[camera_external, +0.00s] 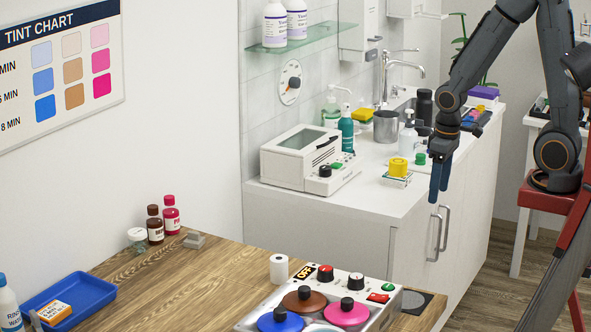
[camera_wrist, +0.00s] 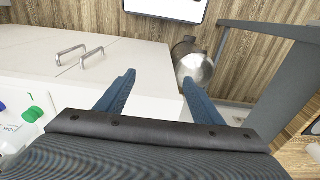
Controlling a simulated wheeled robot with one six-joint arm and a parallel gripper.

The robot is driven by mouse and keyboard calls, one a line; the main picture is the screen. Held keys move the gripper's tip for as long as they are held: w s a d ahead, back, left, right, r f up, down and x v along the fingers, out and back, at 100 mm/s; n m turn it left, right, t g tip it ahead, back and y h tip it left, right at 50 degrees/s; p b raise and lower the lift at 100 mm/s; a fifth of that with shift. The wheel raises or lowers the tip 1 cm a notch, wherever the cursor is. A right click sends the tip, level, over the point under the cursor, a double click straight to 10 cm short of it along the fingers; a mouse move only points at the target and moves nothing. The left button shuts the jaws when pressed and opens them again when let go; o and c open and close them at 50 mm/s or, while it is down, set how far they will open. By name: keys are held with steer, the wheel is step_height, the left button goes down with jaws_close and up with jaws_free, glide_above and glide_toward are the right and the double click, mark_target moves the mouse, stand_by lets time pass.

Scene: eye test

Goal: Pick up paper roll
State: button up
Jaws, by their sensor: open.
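The paper roll (camera_external: 279,268) is a small white cylinder standing upright on the wooden table (camera_external: 215,275), just behind the left end of the tint warmer. My gripper (camera_external: 439,190) has blue fingers pointing down. It hangs in front of the white counter's cabinet, to the right of and higher in the picture than the roll. In the wrist view my gripper (camera_wrist: 156,78) is open, with nothing between its fingers. The roll does not show in the wrist view.
The tint warmer (camera_external: 355,290) with coloured lids stands right beside the roll. Bottles (camera_external: 171,215), a grey block (camera_external: 194,240) and a blue tray (camera_external: 85,292) sit to the left. The table behind the roll is clear. A metal bin (camera_wrist: 197,70) stands on the floor.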

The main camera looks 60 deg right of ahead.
steer(key=shift+c, duration=1)
steer(key=w+a+r+n, duration=0.2)
steer(key=w+a+n, duration=0.2)
steer(key=w+a, duration=0.7)
steer(key=w+a+r+n, duration=0.2)
steer(key=w+a+n, duration=0.3)
steer(key=w+a, duration=0.55)
step_height(320, 180, up, 3)
steer(key=n, duration=0.8)
glide_above(278, 259)
steer(key=shift+w+f+g, duration=0.1)
steer(key=shift+f+g, duration=0.1)
steer(key=shift+g, duration=0.2)
steer(key=shift+a+f, duration=0.15)
steer(key=shift+f, duration=0.05)
steer(key=shift+d+f+p, duration=0.2)
steer(key=shift+f+p, duration=1.3)
steer(key=shift+f, duration=2.15)
steer(key=shift+c, duration=0.3)
